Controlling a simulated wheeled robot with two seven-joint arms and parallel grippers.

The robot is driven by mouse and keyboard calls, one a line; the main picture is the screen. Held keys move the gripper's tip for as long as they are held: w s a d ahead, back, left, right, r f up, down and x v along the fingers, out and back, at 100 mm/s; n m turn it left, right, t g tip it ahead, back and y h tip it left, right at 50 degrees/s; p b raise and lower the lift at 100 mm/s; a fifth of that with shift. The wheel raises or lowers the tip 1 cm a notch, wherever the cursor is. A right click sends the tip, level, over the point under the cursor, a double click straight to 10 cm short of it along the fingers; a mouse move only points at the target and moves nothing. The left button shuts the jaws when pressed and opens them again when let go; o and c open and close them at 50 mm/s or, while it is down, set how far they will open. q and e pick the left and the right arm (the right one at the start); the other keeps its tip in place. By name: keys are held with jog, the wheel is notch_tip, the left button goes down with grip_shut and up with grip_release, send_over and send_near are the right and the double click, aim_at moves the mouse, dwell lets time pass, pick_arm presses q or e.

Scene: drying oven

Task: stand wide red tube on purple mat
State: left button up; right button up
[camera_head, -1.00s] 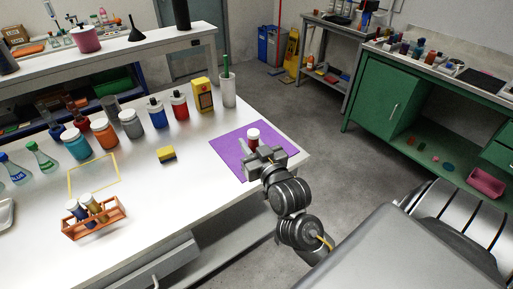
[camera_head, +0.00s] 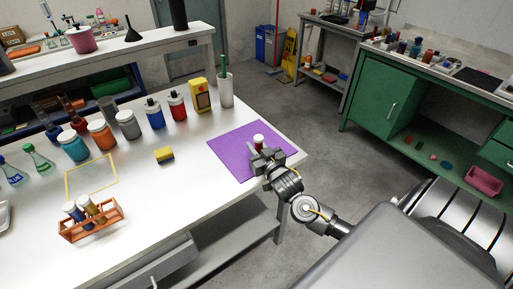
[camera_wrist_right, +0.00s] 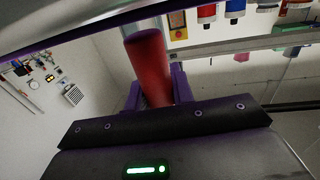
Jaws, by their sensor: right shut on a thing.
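The wide red tube (camera_head: 258,139) has a white cap and stands over the purple mat (camera_head: 226,151), near the mat's right side. It looks about upright in the head view. Its lower part is hidden behind my right gripper (camera_head: 263,155), which is shut on it. In the right wrist view the red tube (camera_wrist_right: 150,68) sits between the two fingers of my right gripper (camera_wrist_right: 154,90). I cannot tell whether its base touches the mat. My left gripper is not in view.
A tube rack (camera_head: 92,222) with several tubes stands at the front left of the table. Several bottles, a yellow box (camera_head: 199,95) and a white cup (camera_head: 226,92) line the back. Most of the mat is clear.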

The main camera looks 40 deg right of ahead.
jog(key=shift+f, duration=0.35)
jog(key=shift+f, duration=0.15)
jog(key=o, duration=1)
jog(key=shift+c, duration=0.2)
